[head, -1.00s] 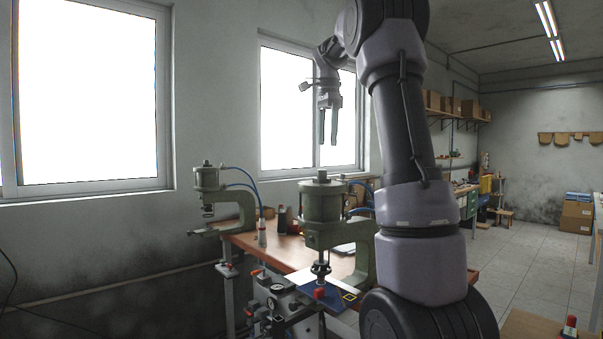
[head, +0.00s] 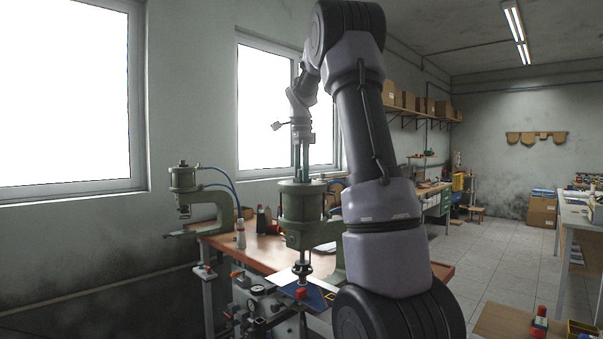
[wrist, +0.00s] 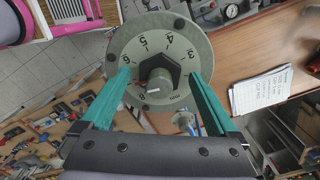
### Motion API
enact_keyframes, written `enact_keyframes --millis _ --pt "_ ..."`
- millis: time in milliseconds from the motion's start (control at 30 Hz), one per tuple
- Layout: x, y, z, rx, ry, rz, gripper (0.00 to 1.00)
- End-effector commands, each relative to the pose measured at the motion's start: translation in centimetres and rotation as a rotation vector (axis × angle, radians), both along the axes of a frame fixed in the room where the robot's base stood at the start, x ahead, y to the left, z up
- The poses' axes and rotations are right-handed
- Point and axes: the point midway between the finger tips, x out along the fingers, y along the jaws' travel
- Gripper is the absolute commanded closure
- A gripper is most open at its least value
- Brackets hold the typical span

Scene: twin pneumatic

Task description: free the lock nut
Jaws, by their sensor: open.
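The lock nut (wrist: 172,66) looks like the dark hexagonal piece at the middle of a numbered grey-green dial (wrist: 117,47) in the wrist view. A grey round knob or stem end (wrist: 158,88) stands up at its centre and hides part of it. My gripper (wrist: 158,76) is open, with one teal finger on each side of the nut and visible gaps between. In the head view my gripper (head: 301,176) points straight down at the top of the nearer green press (head: 303,208). The nut cannot be made out there. I cannot tell the fingertips' exact height relative to it.
A second green press (head: 185,180) stands to the left on the wooden bench (head: 262,248). In the wrist view a printed sheet (wrist: 260,90) lies right of the dial, and gauges and fittings (wrist: 205,10) sit above it.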

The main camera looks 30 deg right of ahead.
Motion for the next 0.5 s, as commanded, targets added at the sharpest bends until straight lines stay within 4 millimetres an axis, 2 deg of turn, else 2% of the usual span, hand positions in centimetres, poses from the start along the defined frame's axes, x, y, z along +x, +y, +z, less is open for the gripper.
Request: enact_keyframes --millis 267,300,367,500 --pt "0.01 -0.01 -0.20 0.000 -0.001 0.001 0.05" --pt "0.01 -0.01 -0.19 0.000 -0.001 0.001 0.13" --pt "0.01 -0.01 -0.19 0.000 -0.001 0.001 0.36" --pt "0.01 -0.01 -0.18 0.000 -0.001 0.001 0.89"
